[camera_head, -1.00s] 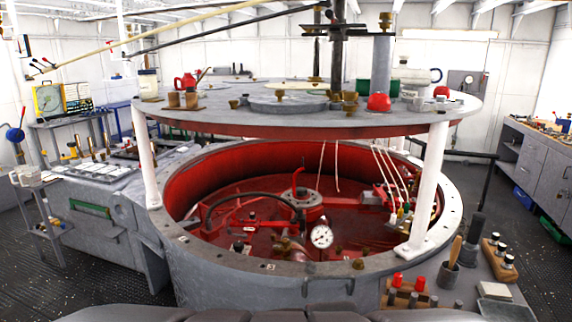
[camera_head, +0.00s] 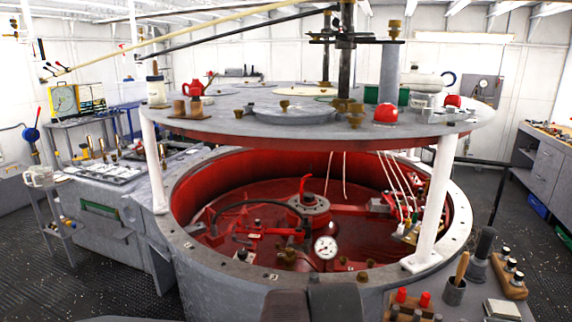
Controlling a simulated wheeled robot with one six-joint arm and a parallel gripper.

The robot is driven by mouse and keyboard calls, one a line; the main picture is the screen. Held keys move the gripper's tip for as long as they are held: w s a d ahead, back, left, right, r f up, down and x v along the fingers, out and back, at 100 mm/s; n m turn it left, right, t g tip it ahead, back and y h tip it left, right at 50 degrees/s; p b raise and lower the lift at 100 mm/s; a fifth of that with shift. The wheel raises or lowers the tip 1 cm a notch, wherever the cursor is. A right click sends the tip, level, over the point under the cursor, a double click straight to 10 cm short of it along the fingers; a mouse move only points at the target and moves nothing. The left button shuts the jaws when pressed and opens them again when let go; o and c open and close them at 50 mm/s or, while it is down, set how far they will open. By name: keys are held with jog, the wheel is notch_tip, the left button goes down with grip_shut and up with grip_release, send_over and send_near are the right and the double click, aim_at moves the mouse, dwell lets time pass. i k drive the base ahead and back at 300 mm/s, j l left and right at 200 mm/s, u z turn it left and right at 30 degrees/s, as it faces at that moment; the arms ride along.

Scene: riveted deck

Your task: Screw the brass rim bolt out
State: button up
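A small brass bolt (camera_head: 362,277) stands upright on the front rim of the round grey tank (camera_head: 215,262), right of the white dial gauge (camera_head: 326,247). I take it for the brass rim bolt; its thread is hidden. Other brass bolts and knobs, such as a brass knob (camera_head: 284,106), stand on the raised round plate (camera_head: 225,125) above the tank. My gripper's fingers do not show. Dark parts at the bottom edge, in front of the tank, look like my own arm or body.
White posts (camera_head: 437,190) hold the plate above the red tank interior. Red-topped pegs (camera_head: 400,296), a cup with a wooden handle (camera_head: 454,290) and a wooden block with knobs (camera_head: 510,278) stand at the front right. The dark floor (camera_head: 95,285) at left is clear.

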aim_at(362, 275)
jog(key=k+l, duration=0.1)
jog(key=i+j+z, duration=0.1)
jog(key=i+j, duration=0.15)
jog(key=i, duration=0.25)
jog(key=i+j+z, duration=0.1)
jog(key=i+j, duration=0.15)
jog(key=i, duration=0.2)
